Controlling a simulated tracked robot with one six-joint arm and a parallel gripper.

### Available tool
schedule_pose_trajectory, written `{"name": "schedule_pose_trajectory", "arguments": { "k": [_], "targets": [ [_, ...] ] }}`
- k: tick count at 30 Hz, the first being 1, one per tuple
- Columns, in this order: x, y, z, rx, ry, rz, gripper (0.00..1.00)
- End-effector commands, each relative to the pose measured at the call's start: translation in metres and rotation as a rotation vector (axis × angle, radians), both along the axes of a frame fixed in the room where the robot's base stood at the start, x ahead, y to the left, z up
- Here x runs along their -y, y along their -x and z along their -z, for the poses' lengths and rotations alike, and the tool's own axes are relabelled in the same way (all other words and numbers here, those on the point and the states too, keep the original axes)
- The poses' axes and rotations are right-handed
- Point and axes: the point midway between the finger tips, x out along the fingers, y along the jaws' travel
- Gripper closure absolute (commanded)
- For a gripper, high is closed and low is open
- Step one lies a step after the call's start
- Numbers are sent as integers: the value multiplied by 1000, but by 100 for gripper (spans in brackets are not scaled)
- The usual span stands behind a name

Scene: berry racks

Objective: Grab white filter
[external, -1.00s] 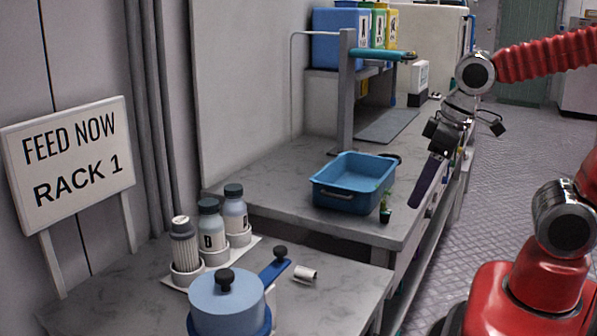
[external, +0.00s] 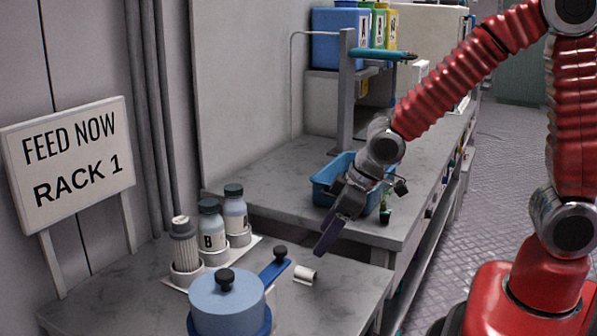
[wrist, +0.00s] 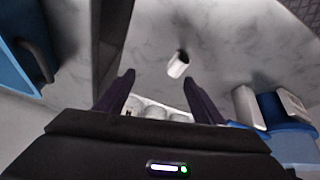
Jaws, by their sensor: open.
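A small white cylinder (external: 305,274), which looks like the white filter, lies on its side on the near marble counter, right of the blue handle. In the wrist view the white cylinder (wrist: 178,66) shows beyond the fingertips, roughly between them and slightly right of centre. My gripper (external: 328,240) is open and empty. It points down toward the near counter, above and right of the cylinder and apart from it. In the wrist view both dark fingers of my gripper (wrist: 160,85) are spread with nothing between them.
A blue pot (external: 228,300) with a black knob stands left of the cylinder. Several bottles, including one marked B (external: 212,232), stand in a white holder (external: 253,243) behind. A blue tray (external: 325,180) sits behind my wrist. The counter right of the cylinder is clear.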

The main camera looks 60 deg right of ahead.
Motion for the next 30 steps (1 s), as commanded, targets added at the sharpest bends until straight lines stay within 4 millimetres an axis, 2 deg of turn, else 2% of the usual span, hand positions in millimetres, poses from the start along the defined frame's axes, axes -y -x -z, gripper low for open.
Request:
{"name": "schedule_pose_trajectory", "arguments": {
  "k": [1, 6, 11, 14, 19, 21, 24, 30],
  "targets": [
    [-7, -10, 8, 19, -6, -17, 38],
    [-35, -50, 27, 128, -49, -74, 38],
    [-66, -86, 31, 256, -114, -131, 38],
    [-83, -107, 23, 348, -163, -161, 38],
    [-109, -136, -19, 530, -262, -206, 38],
    [-116, -142, -34, 584, -297, -217, 38],
    [-122, -146, -47, 630, -330, -224, 38],
    [-124, -147, -51, 645, -345, -221, 38]
  ]
}}
